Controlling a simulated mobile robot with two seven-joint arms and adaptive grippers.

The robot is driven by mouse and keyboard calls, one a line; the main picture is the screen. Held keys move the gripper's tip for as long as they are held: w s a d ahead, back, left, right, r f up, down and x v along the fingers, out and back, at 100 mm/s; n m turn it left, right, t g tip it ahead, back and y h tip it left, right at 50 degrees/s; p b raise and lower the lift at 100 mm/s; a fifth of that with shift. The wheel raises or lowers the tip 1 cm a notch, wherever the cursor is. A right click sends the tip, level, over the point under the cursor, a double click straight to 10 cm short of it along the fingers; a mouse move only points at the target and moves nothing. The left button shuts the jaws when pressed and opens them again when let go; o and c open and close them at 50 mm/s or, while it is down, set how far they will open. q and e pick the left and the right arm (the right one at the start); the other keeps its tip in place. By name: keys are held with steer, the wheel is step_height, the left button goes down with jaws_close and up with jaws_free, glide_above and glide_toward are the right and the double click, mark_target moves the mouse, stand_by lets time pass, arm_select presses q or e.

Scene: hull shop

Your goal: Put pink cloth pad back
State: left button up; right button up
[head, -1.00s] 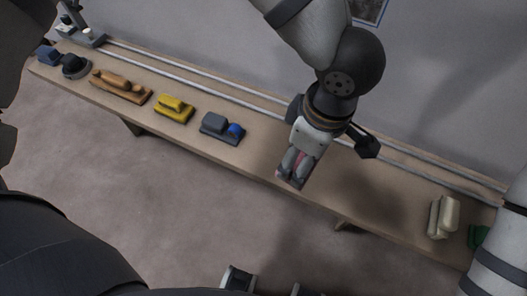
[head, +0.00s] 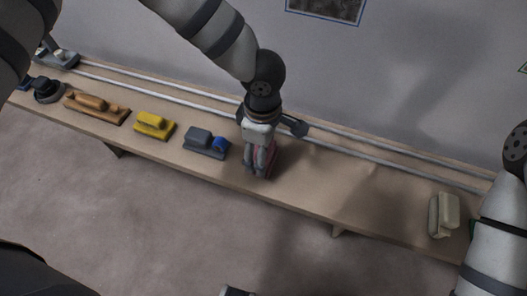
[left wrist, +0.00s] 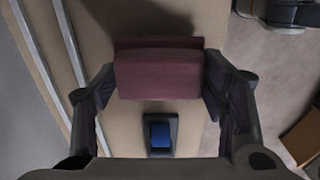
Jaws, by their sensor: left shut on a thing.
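My left gripper (head: 257,172) is shut on the pink cloth pad (head: 273,158) over the bench, just right of the grey block with the blue knob. The gripper hides part of the pad in the head view. In the left wrist view the pad (left wrist: 158,75) shows as a dull pink block with a wider plate behind it, between the two fingers. I cannot tell whether the pad touches the bench.
The long wooden bench (head: 320,195) carries a grey block with a blue knob (head: 206,142), a yellow block (head: 155,125), a wooden block (head: 97,105) and a cream block (head: 444,215). Two metal rails (head: 340,152) run along its back. Bare bench lies right of the pad.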

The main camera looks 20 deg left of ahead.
arm_select(q)
steer(key=shift+s+f, duration=0.1)
steer(key=shift+f, duration=0.85)
steer(key=shift+r, duration=0.1)
steer(key=shift+c, duration=0.4)
arm_select(e)
steer(key=shift+s+f, duration=0.15)
arm_select(q)
steer(key=o, duration=1.1)
steer(key=shift+o, duration=0.2)
step_height(320, 180, up, 12)
steer(key=p, duration=0.1)
arm_select(e)
steer(key=shift+w+r+t, duration=0.3)
steer(key=shift+w+r, duration=0.6)
steer(key=shift+r, duration=0.05)
steer(key=shift+s, duration=0.1)
